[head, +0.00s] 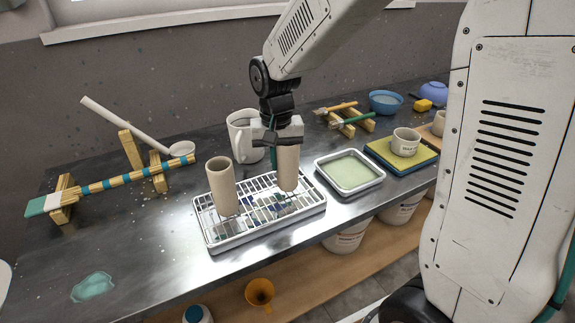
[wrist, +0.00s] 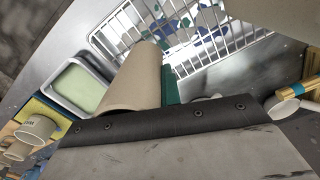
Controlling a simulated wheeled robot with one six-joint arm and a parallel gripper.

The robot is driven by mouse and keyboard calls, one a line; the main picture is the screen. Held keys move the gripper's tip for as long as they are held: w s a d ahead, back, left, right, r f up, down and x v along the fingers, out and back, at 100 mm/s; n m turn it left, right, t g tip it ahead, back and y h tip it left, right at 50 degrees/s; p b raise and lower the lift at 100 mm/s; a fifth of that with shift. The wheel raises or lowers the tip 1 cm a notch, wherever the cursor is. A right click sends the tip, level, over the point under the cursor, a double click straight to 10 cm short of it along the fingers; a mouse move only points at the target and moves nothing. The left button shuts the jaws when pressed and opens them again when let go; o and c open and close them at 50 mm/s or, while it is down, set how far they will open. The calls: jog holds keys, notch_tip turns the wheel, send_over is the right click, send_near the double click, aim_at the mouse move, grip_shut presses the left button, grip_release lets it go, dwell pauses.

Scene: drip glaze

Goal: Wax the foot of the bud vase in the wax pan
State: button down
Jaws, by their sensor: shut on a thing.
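My gripper (head: 277,135) is shut on a tall beige clay cylinder, taken as the bud vase (head: 288,170). The vase is upright at the right part of a white wire rack tray (head: 215,247); I cannot tell whether its foot touches the wires. In the wrist view the vase (wrist: 136,78) shows beside a green finger of my gripper (wrist: 168,88). The wax pan (head: 350,189), a white-rimmed tray with pale green contents, is just right of the rack; it also shows in the wrist view (wrist: 55,97).
A second tall beige cylinder (head: 221,186) stands on the rack's left. A white pitcher (head: 240,131) is behind the rack. Wooden stands with tools (head: 345,120) are behind the pan. A small cup (head: 405,143) sits on a yellow-topped sponge or board (head: 377,150) to the right.

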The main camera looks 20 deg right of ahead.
jog(key=shift+r, duration=2.95)
